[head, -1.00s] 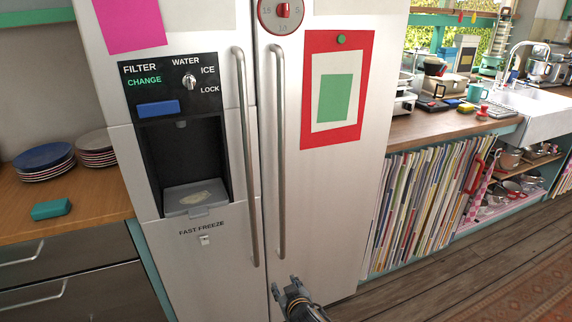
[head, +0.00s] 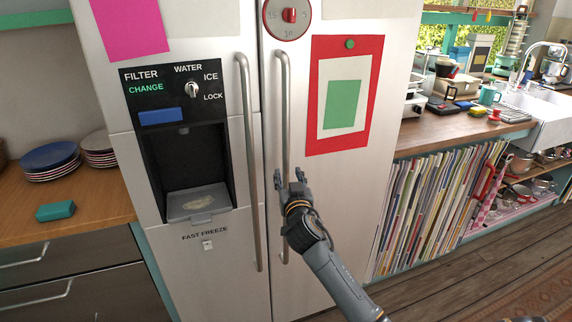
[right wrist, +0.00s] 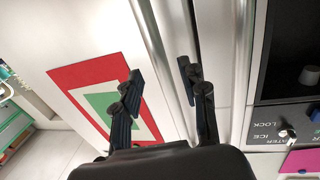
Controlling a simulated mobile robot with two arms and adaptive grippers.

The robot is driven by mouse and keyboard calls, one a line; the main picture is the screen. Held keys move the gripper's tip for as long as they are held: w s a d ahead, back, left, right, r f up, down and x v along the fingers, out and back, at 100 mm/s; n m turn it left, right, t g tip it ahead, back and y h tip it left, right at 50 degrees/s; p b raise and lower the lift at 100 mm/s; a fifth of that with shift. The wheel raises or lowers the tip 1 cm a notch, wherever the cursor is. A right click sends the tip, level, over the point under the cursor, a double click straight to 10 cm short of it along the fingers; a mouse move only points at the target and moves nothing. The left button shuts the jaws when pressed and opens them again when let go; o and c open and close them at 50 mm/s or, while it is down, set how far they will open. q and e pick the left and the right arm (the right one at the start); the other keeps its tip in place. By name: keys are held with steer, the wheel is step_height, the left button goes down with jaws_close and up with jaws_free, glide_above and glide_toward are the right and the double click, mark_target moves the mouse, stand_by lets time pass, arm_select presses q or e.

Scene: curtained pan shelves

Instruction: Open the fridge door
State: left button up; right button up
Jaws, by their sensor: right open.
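The fridge is tall and light grey, with a left door (head: 165,265) and a right door (head: 350,200), both closed. The right door's long vertical handle (head: 284,110) shows beside the left door's handle (head: 247,130). My right gripper (head: 287,176) is open at the right handle, around its middle height, and hides part of it. In the right wrist view, the right handle (right wrist: 153,40) runs between the two spread fingers (right wrist: 160,75). I cannot tell if they touch it. The left door's handle (right wrist: 241,70) lies right of the fingers there. My left gripper is not in view.
A red-framed paper (head: 318,125) and a round dial (head: 272,20) are on the right door. A water dispenser (head: 150,165) is in the left door. A wooden counter with plates (head: 50,158) stands left. Upright boards (head: 430,200) fill a shelf right. Wooden floor (head: 430,280) is free in front.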

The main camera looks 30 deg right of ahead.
mark_target(286, 169)
steer(key=shift+p+x, duration=0.3)
steer(key=shift+x, duration=2.3)
jaws_close()
